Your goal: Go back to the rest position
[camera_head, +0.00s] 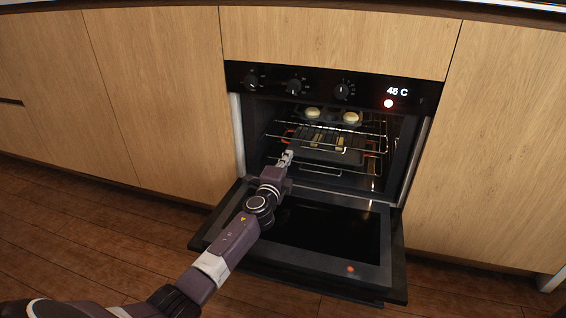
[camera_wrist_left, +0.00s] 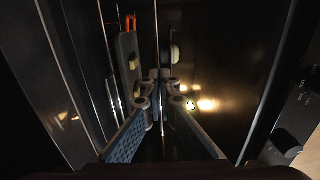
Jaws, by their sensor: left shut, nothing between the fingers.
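My left arm comes in from the lower left in the head view and reaches over the open oven door (camera_head: 325,235). My left gripper (camera_head: 286,157) is at the oven's mouth, in front of the racks, shut and empty. In the left wrist view the same gripper (camera_wrist_left: 160,78) points into the dark oven cavity, with its fingertips together. My right gripper is in neither view.
The oven (camera_head: 335,90) is lit inside and its display reads about 46 C. Wooden cabinets (camera_head: 160,90) flank the oven. The floor (camera_head: 90,240) at left is clear.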

